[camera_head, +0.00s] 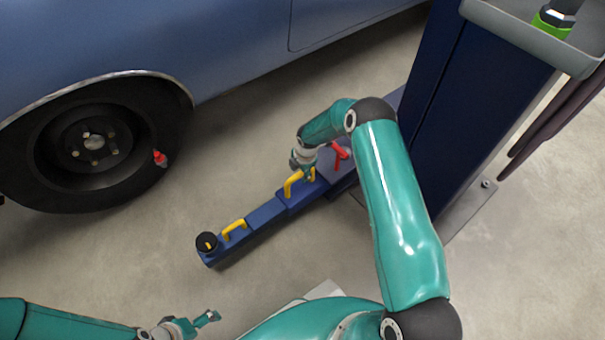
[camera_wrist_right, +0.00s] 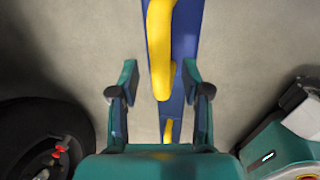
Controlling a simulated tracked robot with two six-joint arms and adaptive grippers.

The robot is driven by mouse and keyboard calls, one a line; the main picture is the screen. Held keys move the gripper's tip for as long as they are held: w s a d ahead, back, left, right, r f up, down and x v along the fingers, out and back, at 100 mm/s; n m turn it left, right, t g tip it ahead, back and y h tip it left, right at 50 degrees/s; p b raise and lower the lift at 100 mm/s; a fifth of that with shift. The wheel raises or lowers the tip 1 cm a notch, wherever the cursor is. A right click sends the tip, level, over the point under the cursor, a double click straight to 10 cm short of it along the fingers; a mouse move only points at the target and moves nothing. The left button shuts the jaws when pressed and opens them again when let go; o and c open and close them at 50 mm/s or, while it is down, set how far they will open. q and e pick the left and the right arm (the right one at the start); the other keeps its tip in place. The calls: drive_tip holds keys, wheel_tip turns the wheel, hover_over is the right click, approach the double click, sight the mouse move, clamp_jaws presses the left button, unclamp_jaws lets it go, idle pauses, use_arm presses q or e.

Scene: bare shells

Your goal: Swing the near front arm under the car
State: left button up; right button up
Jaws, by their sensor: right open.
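The near front arm (camera_head: 263,217) is a blue telescoping beam low over the floor, reaching from the lift post out to the lower left. A round black pad (camera_head: 208,241) sits at its free end. It carries a larger yellow handle (camera_head: 291,187) and a smaller yellow handle (camera_head: 233,229). My right gripper (camera_head: 309,173) is at the larger handle. In the right wrist view its fingers (camera_wrist_right: 160,84) are open, with the larger handle (camera_wrist_right: 160,50) between them, apart from both. My left gripper (camera_head: 208,318) is at the bottom left, away from the arm; its jaw opening is unclear.
The blue car (camera_head: 230,45) stands at the upper left, its wheel (camera_head: 92,143) left of the arm. A red-tipped valve (camera_head: 160,158) shows on the tyre. The dark blue post (camera_head: 465,95) is at right. A red lever (camera_head: 340,150) sits near the arm's root. Floor between pad and wheel is clear.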

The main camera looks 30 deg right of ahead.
drive_tip(key=shift+w+f, duration=0.1)
drive_tip(key=shift+f, duration=0.5)
clamp_jaws()
